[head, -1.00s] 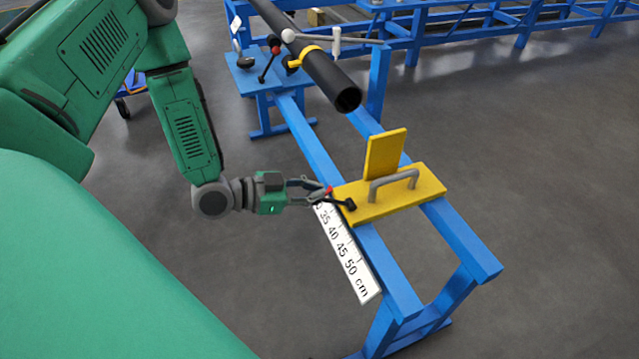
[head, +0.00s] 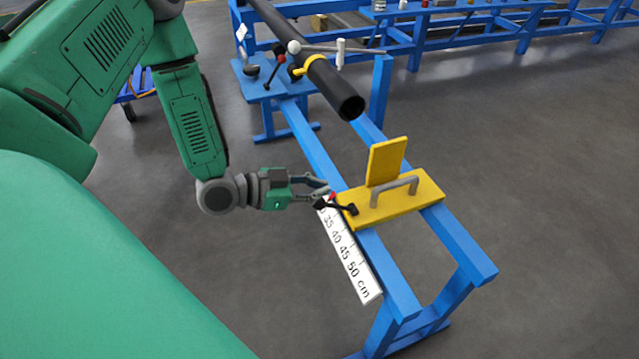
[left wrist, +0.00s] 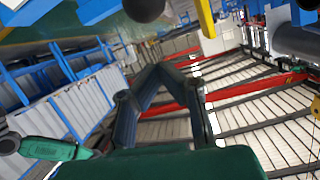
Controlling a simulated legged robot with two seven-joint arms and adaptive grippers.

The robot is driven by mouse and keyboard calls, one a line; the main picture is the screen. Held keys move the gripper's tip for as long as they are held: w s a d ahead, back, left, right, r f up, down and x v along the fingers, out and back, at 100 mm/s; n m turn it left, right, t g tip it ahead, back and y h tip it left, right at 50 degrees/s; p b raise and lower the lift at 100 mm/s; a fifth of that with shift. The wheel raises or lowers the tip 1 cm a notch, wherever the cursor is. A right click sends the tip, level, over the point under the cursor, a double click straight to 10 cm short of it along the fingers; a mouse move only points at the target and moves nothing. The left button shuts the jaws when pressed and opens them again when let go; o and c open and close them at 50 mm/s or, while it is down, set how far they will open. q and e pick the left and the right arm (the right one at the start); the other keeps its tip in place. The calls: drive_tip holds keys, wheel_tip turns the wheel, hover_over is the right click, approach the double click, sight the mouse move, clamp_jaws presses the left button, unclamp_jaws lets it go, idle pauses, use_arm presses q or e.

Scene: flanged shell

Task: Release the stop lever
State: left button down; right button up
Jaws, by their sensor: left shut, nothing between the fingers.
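The stop lever (head: 340,207) is a short black lever with a ball knob at the left end of the yellow stop plate (head: 415,197), with a small red part beside it. My left gripper (head: 326,192) comes in from the left with its fingertips right at the lever's red part; I cannot tell whether they touch. It is shut with nothing between its fingers. In the left wrist view the fingers (left wrist: 160,75) reach up the middle, and a dark round knob shows at the top edge. My right gripper is in neither view.
The stop plate has a grey handle (head: 388,192) and an upright yellow flap. It sits across two blue rails (head: 391,285), beside a white centimetre scale (head: 350,262). The grey floor around is open.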

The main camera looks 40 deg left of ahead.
use_arm(q)
drive_tip(key=p+v, duration=0.1)
drive_tip(key=v, duration=0.6)
drive_tip(key=shift+s+a+f, duration=0.25)
drive_tip(key=shift+a, duration=0.15)
drive_tip(key=shift+d, duration=0.2)
drive_tip(key=s+d+f+n+g+y, duration=0.35)
drive_tip(key=d+f+g, duration=0.25)
drive_tip(key=f, duration=0.3)
drive_tip(key=s+f+n+g+y, duration=0.2)
drive_tip(key=s, duration=0.4)
drive_tip(key=s+d+f+n+g+y, duration=0.1)
drive_tip(key=s+n+g+y, duration=0.1)
drive_tip(key=s, duration=0.5)
drive_tip(key=shift+d+f+n+g+y, duration=0.15)
drive_tip(key=shift+f+n+g+y, duration=0.25)
drive_tip(key=shift+g, duration=0.4)
